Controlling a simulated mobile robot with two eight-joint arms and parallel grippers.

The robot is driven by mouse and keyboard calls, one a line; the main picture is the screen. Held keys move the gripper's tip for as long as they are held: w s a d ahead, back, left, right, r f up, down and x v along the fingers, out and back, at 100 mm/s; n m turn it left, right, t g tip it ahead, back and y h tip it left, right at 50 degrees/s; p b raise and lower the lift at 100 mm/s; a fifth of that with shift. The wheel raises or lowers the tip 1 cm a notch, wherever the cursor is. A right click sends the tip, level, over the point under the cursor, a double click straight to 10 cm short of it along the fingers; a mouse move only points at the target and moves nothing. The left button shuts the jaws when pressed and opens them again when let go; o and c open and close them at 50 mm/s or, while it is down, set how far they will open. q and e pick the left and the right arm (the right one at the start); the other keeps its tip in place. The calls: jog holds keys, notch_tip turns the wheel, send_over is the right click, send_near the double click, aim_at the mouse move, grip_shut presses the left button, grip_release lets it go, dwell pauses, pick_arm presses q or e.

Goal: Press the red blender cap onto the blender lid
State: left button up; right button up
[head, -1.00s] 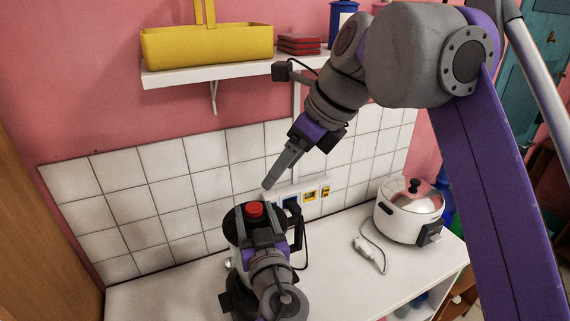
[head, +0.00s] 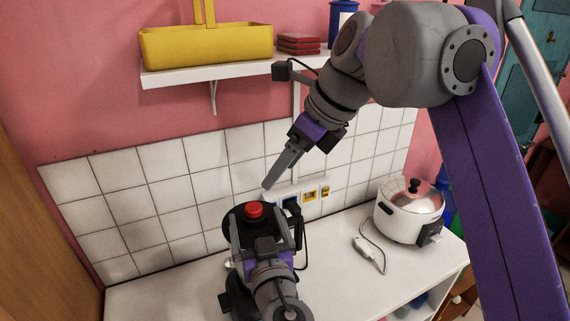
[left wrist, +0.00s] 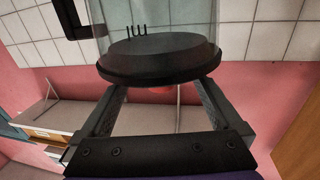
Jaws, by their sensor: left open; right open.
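The red blender cap (head: 255,209) sits on top of the black blender lid (head: 262,225) in the head view; I cannot tell how deeply it is seated. My right gripper (head: 270,184) is open and empty, pointing down above and behind the lid.
The blender stands on a white counter (head: 335,275) against a tiled wall. A white cooker (head: 408,218) and a corded plug (head: 370,252) lie to the right. A shelf (head: 215,69) above holds a yellow basket (head: 207,46) and red boxes (head: 299,43). The counter's front middle is clear.

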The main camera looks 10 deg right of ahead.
pick_arm(q)
jog(key=s+d, duration=0.1)
jog(key=s, duration=0.7)
jog(key=shift+s, duration=0.3)
jog(key=shift+d, duration=0.1)
